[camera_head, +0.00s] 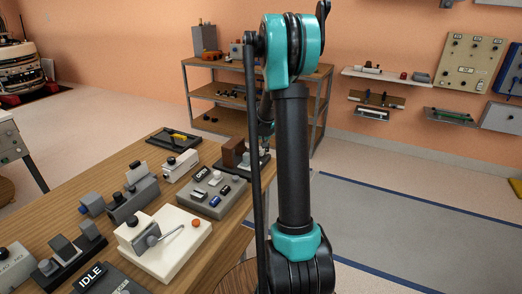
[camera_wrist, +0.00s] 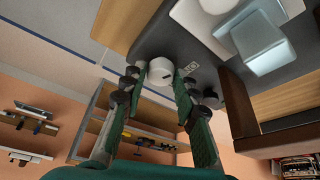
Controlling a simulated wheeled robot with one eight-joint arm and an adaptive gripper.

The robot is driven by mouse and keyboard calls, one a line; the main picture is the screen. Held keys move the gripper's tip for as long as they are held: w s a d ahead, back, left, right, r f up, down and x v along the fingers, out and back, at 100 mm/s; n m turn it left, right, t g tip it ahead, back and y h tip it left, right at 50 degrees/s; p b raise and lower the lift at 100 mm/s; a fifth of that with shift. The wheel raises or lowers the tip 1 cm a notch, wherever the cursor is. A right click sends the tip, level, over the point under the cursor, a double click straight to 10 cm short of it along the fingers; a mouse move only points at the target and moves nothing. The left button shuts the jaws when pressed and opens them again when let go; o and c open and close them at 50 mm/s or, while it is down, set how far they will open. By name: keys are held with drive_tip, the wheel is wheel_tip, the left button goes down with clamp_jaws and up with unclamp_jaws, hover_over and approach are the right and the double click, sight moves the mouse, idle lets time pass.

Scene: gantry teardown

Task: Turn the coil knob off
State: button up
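A round pale knob (camera_wrist: 160,72) with a dark mark on its face sits on a dark panel (camera_wrist: 170,35) in the wrist view. My gripper (camera_wrist: 160,76) is open, with one green finger with dark pads on each side of the knob. The fingertips are close to the knob's sides; I cannot tell whether they touch it. A small label on the panel beside the knob is too small to read. In the head view, my arm hides the knob and most of my gripper (camera_head: 266,130), near the dark base with a brown block (camera_head: 233,152) at the table's far right edge.
A brown block (camera_wrist: 228,100) and a pale grey block (camera_wrist: 262,42) stand close to my right finger in the wrist view. The wooden table (camera_head: 140,163) holds several other switch units, including a white one (camera_head: 168,255). A shelf rack (camera_head: 222,92) stands behind. Floor right of the table is clear.

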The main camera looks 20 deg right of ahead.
clamp_jaws()
drive_tip(key=shift+m, duration=0.4)
drive_tip(key=shift+a+m+g+h, duration=0.15)
drive_tip(key=shift+m+g+h, duration=0.25)
drive_tip(key=shift+m, duration=0.6)
drive_tip(key=m+g+h, duration=0.1)
drive_tip(key=m, duration=0.3)
drive_tip(key=shift+w+m, duration=0.15)
drive_tip(key=shift+m, duration=0.15)
drive_tip(key=m+g, duration=0.1)
drive_tip(key=m, duration=0.2)
drive_tip(key=m+g+h, duration=0.1)
drive_tip(key=m, duration=0.2)
drive_tip(key=shift+w+g, duration=0.15)
drive_tip(key=shift+g, duration=0.15)
drive_tip(key=shift+m, duration=0.4)
drive_tip(key=o, duration=0.5)
unclamp_jaws()
